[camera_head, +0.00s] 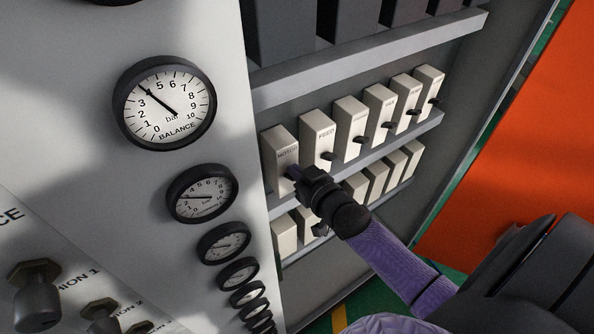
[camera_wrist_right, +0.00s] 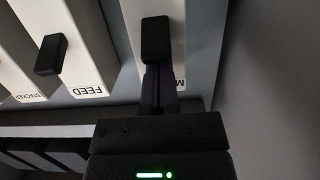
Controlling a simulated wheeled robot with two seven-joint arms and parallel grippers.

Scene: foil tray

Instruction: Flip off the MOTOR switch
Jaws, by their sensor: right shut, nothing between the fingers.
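The MOTOR switch (camera_head: 279,146) is the leftmost beige block in the upper switch row, closest to the gauge panel. Its black lever (camera_wrist_right: 156,38) shows in the wrist view; in the head view my gripper hides it. My right gripper (camera_head: 293,173) is in front of the lower part of this switch. In the wrist view the right gripper's fingers (camera_wrist_right: 158,86) are shut with nothing between them. Their tips are right at the lever's end, and I cannot tell if they touch it. The MOTOR label is partly hidden there. My left gripper is not in view.
The FEED switch (camera_head: 318,135) stands just right of MOTOR, its black lever (camera_wrist_right: 50,55) close by. Several similar switches continue to the right, with another row below. A grey ledge (camera_head: 370,60) runs above. Gauges (camera_head: 168,103) line the left panel. An orange panel (camera_head: 520,140) is at right.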

